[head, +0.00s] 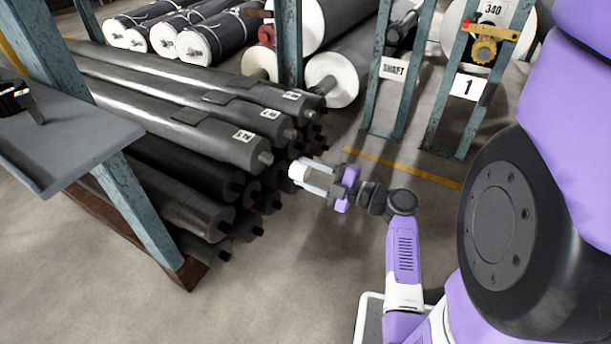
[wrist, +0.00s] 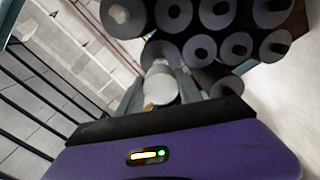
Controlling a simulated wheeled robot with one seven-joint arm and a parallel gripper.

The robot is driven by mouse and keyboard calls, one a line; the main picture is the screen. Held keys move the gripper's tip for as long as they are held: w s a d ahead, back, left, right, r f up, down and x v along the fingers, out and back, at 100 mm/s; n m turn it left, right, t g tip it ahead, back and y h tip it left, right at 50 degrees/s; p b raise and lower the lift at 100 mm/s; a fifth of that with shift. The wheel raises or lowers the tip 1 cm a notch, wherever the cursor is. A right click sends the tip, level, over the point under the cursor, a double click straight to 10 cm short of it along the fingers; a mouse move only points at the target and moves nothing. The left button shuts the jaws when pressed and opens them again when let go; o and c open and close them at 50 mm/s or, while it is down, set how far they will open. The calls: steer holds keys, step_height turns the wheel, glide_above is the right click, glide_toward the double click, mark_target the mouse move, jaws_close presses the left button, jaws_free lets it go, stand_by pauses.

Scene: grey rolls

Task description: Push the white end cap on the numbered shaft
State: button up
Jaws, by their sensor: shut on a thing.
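My gripper (head: 311,182) is shut on the white end cap (head: 298,170), which sticks out past the fingertips on the right side of the stack of grey rolls. In the wrist view the cap (wrist: 161,86) shows between the two fingers, with roll ends close beyond it. The top rolls carry small white number labels, on the near roll (head: 200,133), the middle roll (head: 215,105) and the far roll (head: 240,88); the numbers are too small to read surely. Dark shaft stubs stick out of the roll ends. I cannot tell whether the cap touches a shaft.
Blue posts at the back carry a "SHAFT" sign (head: 394,69) and a "1" sign (head: 467,87). A grey shelf (head: 75,135) stands at left. White-ended rolls (head: 333,78) lie behind. The floor (head: 300,270) in front is clear.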

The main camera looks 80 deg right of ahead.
mark_target(272, 160)
steer(key=shift+f+b, duration=0.25)
steer(key=shift+b, duration=0.65)
steer(key=shift+r+b+x, duration=0.2)
steer(key=shift+b+x, duration=0.75)
steer(key=shift+x, duration=1.95)
steer(key=shift+w, duration=0.2)
steer(key=shift+w+d, duration=0.15)
steer(key=shift+w, duration=0.2)
steer(key=shift+w, duration=0.3)
steer(key=shift+w+d, duration=0.15)
steer(key=shift+w, duration=0.2)
steer(key=shift+x, duration=0.9)
